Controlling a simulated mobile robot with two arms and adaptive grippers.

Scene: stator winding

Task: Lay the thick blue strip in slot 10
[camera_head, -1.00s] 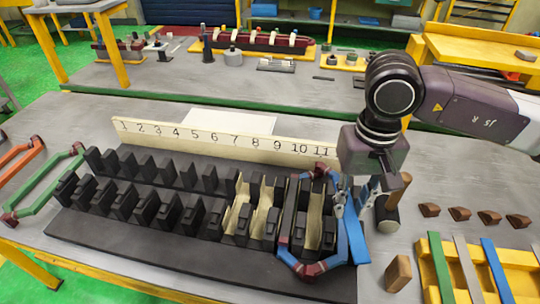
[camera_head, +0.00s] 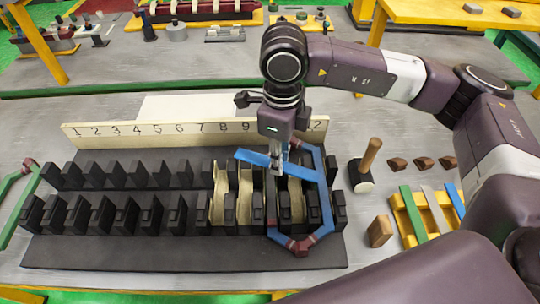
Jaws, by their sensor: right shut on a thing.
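My right gripper (camera_head: 280,160) is shut on a blue strip (camera_head: 252,157). It holds the strip crosswise above the right part of the black slotted stator (camera_head: 110,250), the strip slanting down to the right. Slot numbers stand on the cream board (camera_head: 135,130) behind; my gripper hides 10 and 11. Cream liners (camera_head: 220,190) sit in some slots on the right. A blue and dark red six-sided coil (camera_head: 331,170) lies around the slots under the gripper. Which slot lies directly below the strip is hard to tell. My left gripper is out of view.
A mallet (camera_head: 363,172), a brown block (camera_head: 379,231) and several brown wedges (camera_head: 396,164) lie to the right. A yellow rack (camera_head: 408,222) there holds green, grey and blue strips. A green coil (camera_head: 22,205) lies at the left.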

